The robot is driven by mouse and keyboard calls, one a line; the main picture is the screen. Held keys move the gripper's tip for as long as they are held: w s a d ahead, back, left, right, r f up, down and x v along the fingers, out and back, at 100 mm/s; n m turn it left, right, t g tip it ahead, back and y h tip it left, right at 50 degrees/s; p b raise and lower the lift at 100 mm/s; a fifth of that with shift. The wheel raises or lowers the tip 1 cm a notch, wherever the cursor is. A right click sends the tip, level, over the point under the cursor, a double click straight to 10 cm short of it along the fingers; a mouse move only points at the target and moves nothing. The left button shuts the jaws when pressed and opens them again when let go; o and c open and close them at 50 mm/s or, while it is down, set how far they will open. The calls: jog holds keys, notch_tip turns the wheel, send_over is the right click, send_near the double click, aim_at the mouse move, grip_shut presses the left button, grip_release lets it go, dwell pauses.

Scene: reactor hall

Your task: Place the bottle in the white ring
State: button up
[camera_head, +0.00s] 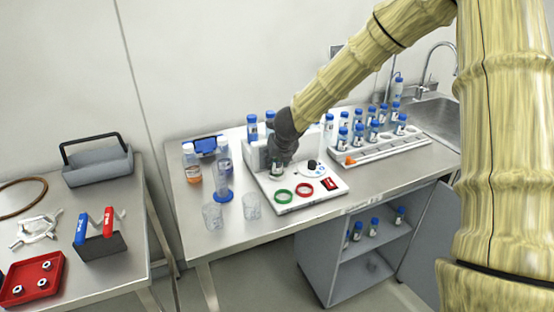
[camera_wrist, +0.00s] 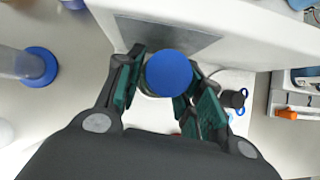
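A bottle with a blue cap (camera_wrist: 168,73) stands between the two fingers of my gripper (camera_wrist: 165,82) in the wrist view. The fingers flank it closely and appear shut on it. In the head view my gripper (camera_head: 280,158) points down over the back left of a white panel device (camera_head: 318,196). The bottle's lower part (camera_head: 277,171) shows just under the fingers, upright, at or just above the panel. The white ring cannot be made out there; gripper and bottle cover that spot. A green ring (camera_head: 283,196) and a red ring (camera_head: 304,189) lie in front, both empty.
Two clear beakers (camera_head: 212,216) and a cylinder with a blue base (camera_head: 223,194) stand left of the device. A rack (camera_head: 380,150) with several blue-capped bottles is at the right. The device's upright back (camera_head: 252,156) is close to my gripper.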

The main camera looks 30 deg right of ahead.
jog(key=o, duration=0.3)
jog(key=shift+o, duration=0.2)
jog(key=shift+r, duration=0.25)
jog(key=v, duration=1.2)
jog(key=shift+p, duration=0.35)
jog(key=shift+s+f, duration=0.1)
